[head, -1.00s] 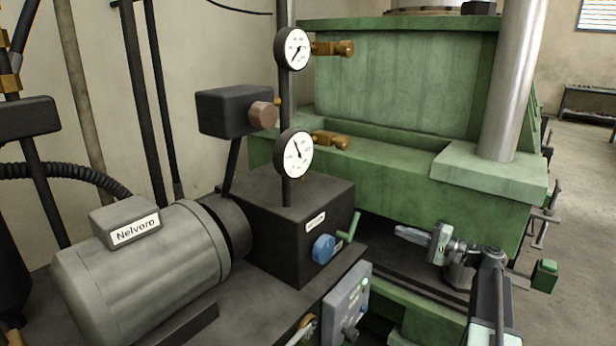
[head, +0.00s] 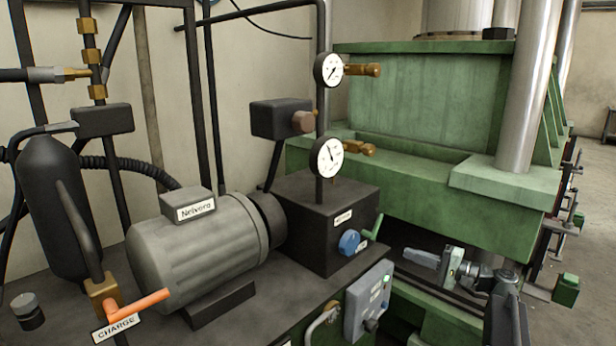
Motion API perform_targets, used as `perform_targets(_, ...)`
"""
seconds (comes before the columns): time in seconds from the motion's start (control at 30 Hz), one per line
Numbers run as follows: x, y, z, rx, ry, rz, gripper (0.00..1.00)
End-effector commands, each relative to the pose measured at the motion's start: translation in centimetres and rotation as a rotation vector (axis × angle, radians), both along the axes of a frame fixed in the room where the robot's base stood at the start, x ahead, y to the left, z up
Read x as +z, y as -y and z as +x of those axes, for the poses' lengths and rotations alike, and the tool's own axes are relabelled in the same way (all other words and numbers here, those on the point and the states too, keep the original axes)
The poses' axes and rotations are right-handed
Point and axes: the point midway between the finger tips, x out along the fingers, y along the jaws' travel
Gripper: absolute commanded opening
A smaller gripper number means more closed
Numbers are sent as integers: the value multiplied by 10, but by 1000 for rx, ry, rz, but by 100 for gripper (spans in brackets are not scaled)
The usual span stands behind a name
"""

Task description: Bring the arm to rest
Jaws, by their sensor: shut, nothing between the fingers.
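My gripper (head: 420,257) shows at the lower right of the head view, at the end of my arm (head: 497,285). Its fingers are shut with nothing between them and point left. It is in front of the green press (head: 425,185), to the right of the black pump block (head: 318,220) with the blue knob (head: 349,242). I cannot tell the exact gap, but it appears apart from both. The lower part of my arm is cut off by the frame's bottom edge.
A grey control box (head: 368,300) stands below and left of my gripper. A grey motor (head: 195,250), two gauges (head: 328,157) and an orange charge lever (head: 140,303) are further left. A metal column (head: 530,90) rises behind my arm. Open floor lies at the far right.

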Motion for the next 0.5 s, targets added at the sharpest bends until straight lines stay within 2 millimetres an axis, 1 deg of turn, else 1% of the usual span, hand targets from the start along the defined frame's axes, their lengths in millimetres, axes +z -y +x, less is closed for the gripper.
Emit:
perform_targets(0.03, -1, -17, 1, 22, -1, -2, 0)
perform_targets(0.07, -1, -28, 1, 35, -2, -3, 0)
perform_targets(0.13, -6, -54, 0, 70, -11, -22, 0)
perform_targets(0.17, -9, -66, 0, 85, -17, -32, 0)
perform_targets(0.2, -14, -83, -2, 108, -26, -53, 0)
perform_targets(0.27, -24, -110, -7, 145, -43, -91, 0)
perform_targets(0.3, -33, -130, -12, 173, -58, -126, 0)
perform_targets(0.37, -50, -162, -22, 221, -82, -194, 0)
perform_targets(0.4, -64, -186, -33, 259, -103, -256, 0)
perform_targets(0.47, -93, -222, -55, 325, -138, -380, 0)
perform_targets(0.5, -115, -241, -74, 371, -163, -482, 0)
